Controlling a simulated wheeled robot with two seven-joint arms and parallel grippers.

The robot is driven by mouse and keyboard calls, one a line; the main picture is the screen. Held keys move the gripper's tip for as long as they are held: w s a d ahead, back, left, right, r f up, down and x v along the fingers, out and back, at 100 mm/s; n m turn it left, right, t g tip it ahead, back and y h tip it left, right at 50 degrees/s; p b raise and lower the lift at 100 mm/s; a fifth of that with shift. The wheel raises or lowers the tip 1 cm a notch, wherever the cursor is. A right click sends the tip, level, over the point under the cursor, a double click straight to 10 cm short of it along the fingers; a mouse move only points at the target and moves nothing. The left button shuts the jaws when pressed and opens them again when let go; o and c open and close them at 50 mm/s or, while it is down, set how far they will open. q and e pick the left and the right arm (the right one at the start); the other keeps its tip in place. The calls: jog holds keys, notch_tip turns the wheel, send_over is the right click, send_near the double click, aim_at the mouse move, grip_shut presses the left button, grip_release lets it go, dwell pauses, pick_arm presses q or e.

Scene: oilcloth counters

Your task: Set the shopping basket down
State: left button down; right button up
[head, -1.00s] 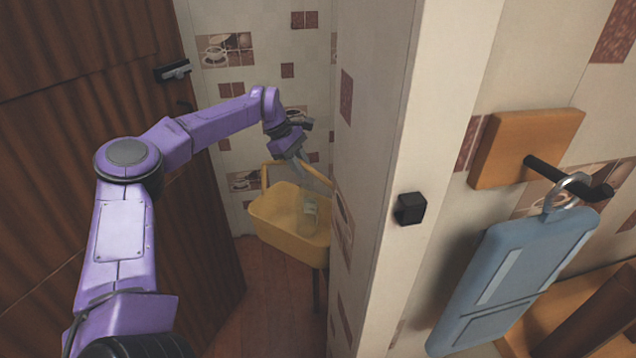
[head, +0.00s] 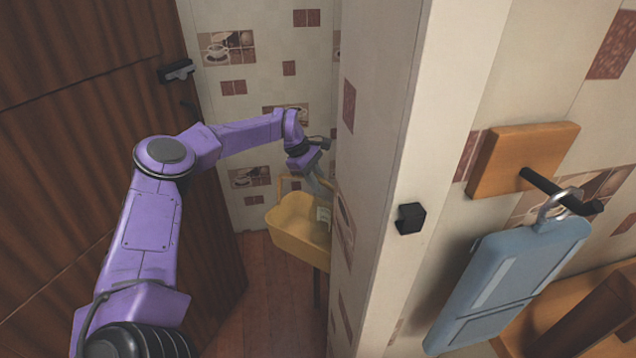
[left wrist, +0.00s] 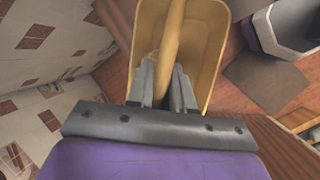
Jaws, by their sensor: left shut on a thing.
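The yellow shopping basket (head: 297,232) hangs in the narrow gap between the brown door and the wall corner in the head view, its right side hidden behind the corner. A pale item (head: 323,214) shows inside it. My left gripper (head: 322,183) is above the basket, partly hidden by the corner. In the left wrist view the gripper (left wrist: 166,88) is shut on the basket's handle (left wrist: 170,45), with the basket (left wrist: 205,50) hanging below it over the floor. My right gripper is not in view.
A dark wooden door (head: 90,110) stands at the left. The tiled wall corner (head: 385,170) juts out close to the basket. A blue tag-like object (head: 510,280) hangs from a peg on a wooden block (head: 522,160) at the right. Wooden floor (head: 270,300) lies below.

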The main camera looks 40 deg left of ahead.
pick_arm(q)
jog(key=shift+w+f+p, duration=0.2)
jog(key=shift+f+p, duration=0.35)
jog(key=shift+f, duration=0.35)
jog(key=c, duration=1)
grip_release()
jog(key=shift+s+d, duration=0.1)
jog(key=shift+d, duration=0.05)
jog(key=shift+a+r+b, duration=0.2)
jog(key=shift+r+b, duration=0.1)
jog(key=b+v, duration=0.1)
jog(key=v, duration=1)
jog(key=shift+r+b, duration=0.15)
jog(key=shift+b, duration=0.15)
jog(key=shift+s+a, duration=0.1)
jog(key=shift+s, duration=0.05)
